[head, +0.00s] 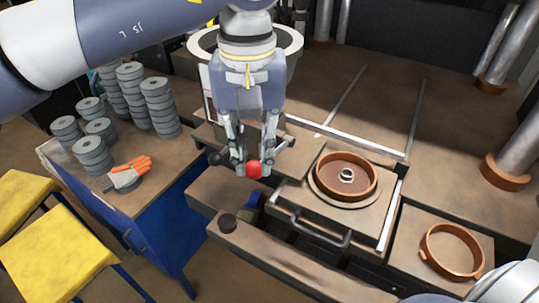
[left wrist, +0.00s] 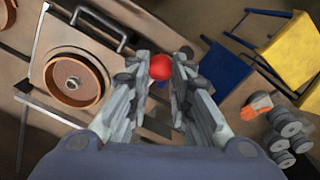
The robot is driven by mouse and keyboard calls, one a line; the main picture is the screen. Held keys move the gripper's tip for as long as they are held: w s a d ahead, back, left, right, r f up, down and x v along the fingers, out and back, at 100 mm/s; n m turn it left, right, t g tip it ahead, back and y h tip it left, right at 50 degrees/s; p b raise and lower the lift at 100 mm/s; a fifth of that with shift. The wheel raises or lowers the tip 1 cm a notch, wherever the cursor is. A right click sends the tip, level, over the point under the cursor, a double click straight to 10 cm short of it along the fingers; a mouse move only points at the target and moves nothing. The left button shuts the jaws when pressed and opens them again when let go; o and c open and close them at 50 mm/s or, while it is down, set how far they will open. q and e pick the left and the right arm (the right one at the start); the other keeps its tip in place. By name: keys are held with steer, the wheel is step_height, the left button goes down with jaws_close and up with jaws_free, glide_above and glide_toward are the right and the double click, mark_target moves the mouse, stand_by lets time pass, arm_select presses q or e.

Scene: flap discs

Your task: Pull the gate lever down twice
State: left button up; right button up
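The gate lever shows as a red ball knob (head: 254,169) at the front of the brown machine, left of the round mould. It also shows in the left wrist view (left wrist: 160,67). Its shaft is mostly hidden by my gripper. My left gripper (head: 253,166) points down at the knob, with one fingertip on each side of it. In the left wrist view the fingers (left wrist: 162,65) stand apart around the knob, with what looks like a narrow gap on the right. Firm contact is not visible. My right gripper is not in view; only part of my right arm shows at the lower right.
A round mould with an orange-brown rim (head: 346,176) sits right of the lever, above a dark handle (head: 320,231). A loose brown ring (head: 452,251) lies farther right. A left table (head: 150,178) holds stacked grey discs (head: 160,105) and an orange-white glove (head: 127,174). Yellow stools (head: 55,258) stand lower left.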

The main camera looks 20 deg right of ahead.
arm_select(q)
steer(key=shift+f+b, duration=0.85)
steer(key=shift+f, duration=0.55)
step_height(320, 180, down, 5)
steer(key=b, duration=0.3)
steer(key=shift+r, duration=0.1)
step_height(320, 180, up, 10)
steer(key=p, duration=0.7)
